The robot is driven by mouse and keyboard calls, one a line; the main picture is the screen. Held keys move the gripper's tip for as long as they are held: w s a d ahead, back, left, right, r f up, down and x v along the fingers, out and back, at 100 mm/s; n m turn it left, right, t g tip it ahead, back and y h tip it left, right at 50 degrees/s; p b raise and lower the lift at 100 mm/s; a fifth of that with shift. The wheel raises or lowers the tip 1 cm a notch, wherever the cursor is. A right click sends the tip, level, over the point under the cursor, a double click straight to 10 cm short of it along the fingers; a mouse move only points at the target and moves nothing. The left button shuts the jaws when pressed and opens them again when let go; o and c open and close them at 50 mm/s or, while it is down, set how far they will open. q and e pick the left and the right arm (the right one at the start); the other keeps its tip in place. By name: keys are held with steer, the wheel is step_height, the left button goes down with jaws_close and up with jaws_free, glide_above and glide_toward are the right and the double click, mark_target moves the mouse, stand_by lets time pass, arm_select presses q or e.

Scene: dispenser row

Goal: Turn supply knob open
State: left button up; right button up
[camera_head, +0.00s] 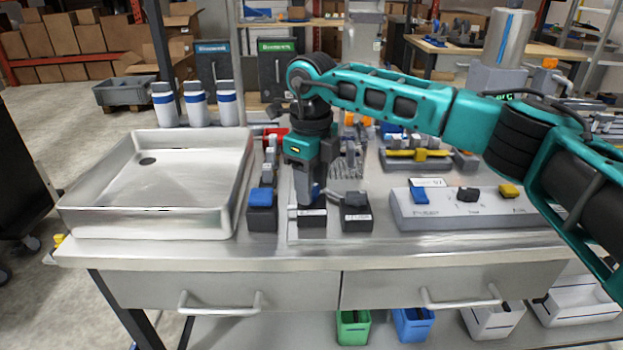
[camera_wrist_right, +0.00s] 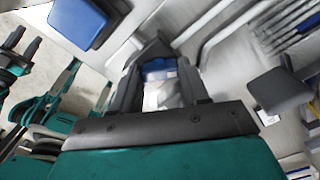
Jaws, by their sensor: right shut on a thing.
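Three small dark blocks stand in a row at the front of the steel bench. The left one carries a blue knob (camera_head: 262,196), which also shows in the wrist view (camera_wrist_right: 78,22). The right one carries a dark grey knob (camera_head: 350,199). My right gripper (camera_head: 310,203) points down over the middle block (camera_head: 312,219), shut on its blue knob (camera_wrist_right: 158,66). The fingers hide most of that knob in the head view. Teal and dark parts, apparently of my left arm and gripper (camera_wrist_right: 22,48), show at the wrist view's left edge; its jaw state is unclear.
A steel sink (camera_head: 165,190) lies left of the blocks. A grey panel (camera_head: 465,212) with blue, black and yellow controls lies to the right. White bottles with blue bands (camera_head: 197,104) and a rack with a yellow bar (camera_head: 415,154) stand behind. The front bench strip is clear.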

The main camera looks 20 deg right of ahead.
steer(key=n, duration=0.6)
steer(key=shift+n, duration=0.4)
stand_by(0.3)
steer(key=o, duration=1.1)
steer(key=shift+c, duration=0.2)
step_height(320, 180, up, 13)
steer(key=p, duration=0.1)
